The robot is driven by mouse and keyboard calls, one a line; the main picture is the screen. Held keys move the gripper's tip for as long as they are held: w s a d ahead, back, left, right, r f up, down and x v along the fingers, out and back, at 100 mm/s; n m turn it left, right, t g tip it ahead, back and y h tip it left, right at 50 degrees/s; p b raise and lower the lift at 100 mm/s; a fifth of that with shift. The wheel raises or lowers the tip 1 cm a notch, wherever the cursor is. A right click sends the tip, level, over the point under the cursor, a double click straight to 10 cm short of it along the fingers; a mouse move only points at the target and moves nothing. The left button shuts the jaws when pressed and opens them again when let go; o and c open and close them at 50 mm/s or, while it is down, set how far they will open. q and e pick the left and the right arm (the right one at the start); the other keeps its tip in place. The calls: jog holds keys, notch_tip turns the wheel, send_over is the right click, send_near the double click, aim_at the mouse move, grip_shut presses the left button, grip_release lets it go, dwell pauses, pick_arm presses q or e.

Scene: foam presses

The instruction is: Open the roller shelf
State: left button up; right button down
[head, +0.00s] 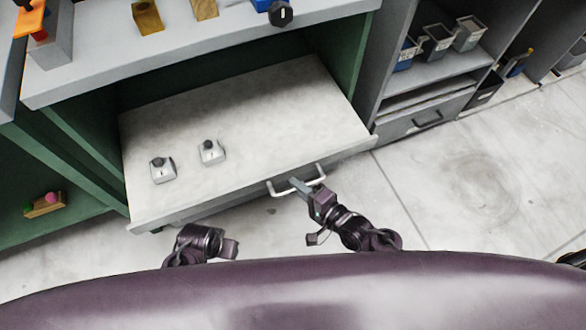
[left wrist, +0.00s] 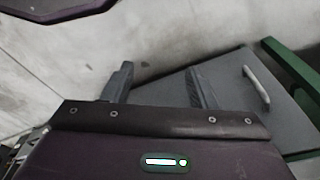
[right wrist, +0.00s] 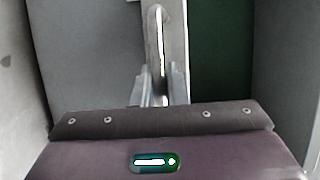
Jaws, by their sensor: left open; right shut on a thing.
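The roller shelf (head: 262,112) is a light grey board that sticks out from the green-walled cabinet in the head view. Its silver bar handle (head: 284,187) is on its front edge. My right gripper (head: 301,187) is at the right part of this handle. In the right wrist view the fingers (right wrist: 160,88) are closed around the handle bar (right wrist: 158,45). My left gripper (head: 232,248) is below the shelf's front edge, apart from it. In the left wrist view its fingers (left wrist: 158,85) are spread with nothing between them.
Two small grey blocks with dark knobs, one (head: 162,169) at left and one (head: 211,151) beside it, stand on the shelf. A grey worktop (head: 200,50) lies above. A grey cabinet (head: 408,127) with bins stands to the right. The pale floor (head: 450,190) at right is clear.

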pick_arm(q)
jog(key=s+a+f+p, duration=0.1)
jog(key=s+f+p, duration=0.1)
jog(key=f, duration=0.4)
jog(key=s+a+f+p, duration=0.2)
jog(key=s+f, duration=0.2)
jog(key=f, duration=0.1)
jog(key=shift+a+f, duration=0.25)
jog(key=shift+f, duration=0.15)
pick_arm(e)
jog(key=s+d, duration=0.3)
jog(key=s, duration=0.7)
jog(key=shift+d, duration=0.1)
jog(key=c, duration=1.5)
grip_release()
jog(key=shift+o, duration=0.2)
jog(key=shift+s+d, duration=0.1)
pick_arm(q)
jog(key=shift+s+a+f+p, duration=0.1)
jog(key=shift+s+f+p, duration=0.15)
jog(key=shift+s, duration=0.2)
jog(key=shift+s+a+f+p, duration=0.1)
jog(key=shift+s+p, duration=0.25)
jog(key=shift+s, duration=0.1)
pick_arm(e)
jog(key=v, duration=0.7)
jog(key=shift+s+d, duration=0.2)
jog(key=shift+s, duration=0.05)
